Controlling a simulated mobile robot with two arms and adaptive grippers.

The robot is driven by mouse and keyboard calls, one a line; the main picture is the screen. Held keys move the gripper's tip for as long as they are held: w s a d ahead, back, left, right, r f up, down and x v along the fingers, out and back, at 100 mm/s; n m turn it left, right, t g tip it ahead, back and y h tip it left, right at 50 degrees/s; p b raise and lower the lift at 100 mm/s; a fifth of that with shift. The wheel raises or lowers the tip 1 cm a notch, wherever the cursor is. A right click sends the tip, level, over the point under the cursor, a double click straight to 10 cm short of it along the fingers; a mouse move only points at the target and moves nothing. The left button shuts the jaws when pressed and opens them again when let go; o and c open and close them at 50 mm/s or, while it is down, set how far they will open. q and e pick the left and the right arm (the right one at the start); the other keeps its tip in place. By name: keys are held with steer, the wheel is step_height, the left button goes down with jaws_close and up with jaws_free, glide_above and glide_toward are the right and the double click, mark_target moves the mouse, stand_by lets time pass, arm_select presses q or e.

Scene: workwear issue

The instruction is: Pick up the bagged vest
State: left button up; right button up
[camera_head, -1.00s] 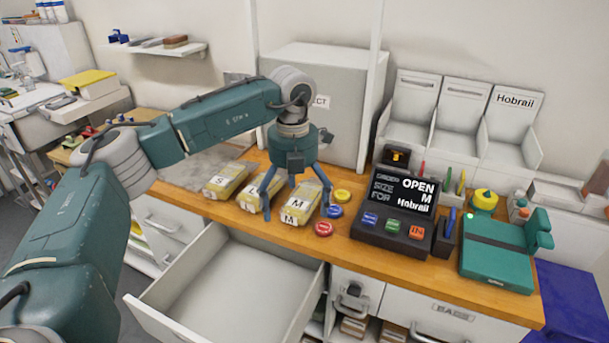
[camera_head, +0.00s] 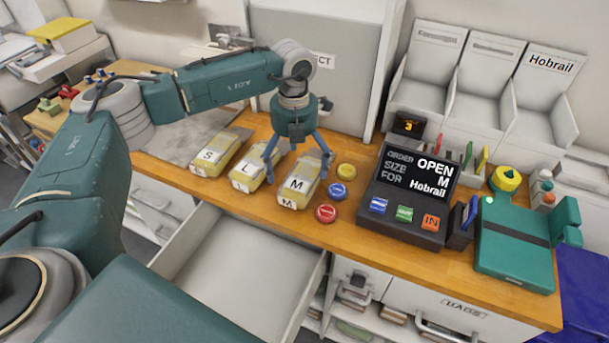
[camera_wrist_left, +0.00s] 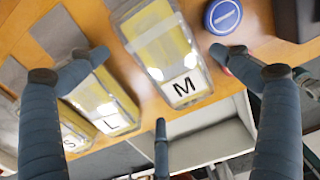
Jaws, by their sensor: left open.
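Several bagged vests in clear packs with yellow inside lie in a row on the wooden counter. They are marked S (camera_head: 217,155), L (camera_head: 246,172) and M (camera_head: 297,186). In the left wrist view the M bag (camera_wrist_left: 165,55) is at upper centre, with the L bag (camera_wrist_left: 104,100) to its left. My left gripper (camera_head: 298,168) is open and empty, fingers pointing down over the M bag. One finger shows near the gap between L and M, another near M's right side. Whether any finger touches a bag cannot be told. My right gripper is not in view.
Yellow, blue and red discs (camera_head: 326,213) lie right of the M bag. An order display (camera_head: 408,190) reads OPEN, M, Hobrail. A teal device (camera_head: 515,245) stands further right. White bins (camera_head: 540,120) stand behind. An open empty drawer (camera_head: 245,270) juts out below the counter.

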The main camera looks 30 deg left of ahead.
mark_target(296, 174)
arm_select(q)
steer(key=f, duration=0.1)
steer(key=f+p, duration=0.1)
steer(key=f, duration=0.1)
steer(key=shift+s+d+f, duration=0.15)
steer(key=shift+s+f, duration=0.1)
steer(key=shift+f, duration=0.05)
steer(key=shift+f+p, duration=0.3)
steer(key=shift+f, duration=0.1)
steer(key=shift+c, duration=0.5)
steer(key=c, duration=0.9)
steer(key=shift+c, duration=0.4)
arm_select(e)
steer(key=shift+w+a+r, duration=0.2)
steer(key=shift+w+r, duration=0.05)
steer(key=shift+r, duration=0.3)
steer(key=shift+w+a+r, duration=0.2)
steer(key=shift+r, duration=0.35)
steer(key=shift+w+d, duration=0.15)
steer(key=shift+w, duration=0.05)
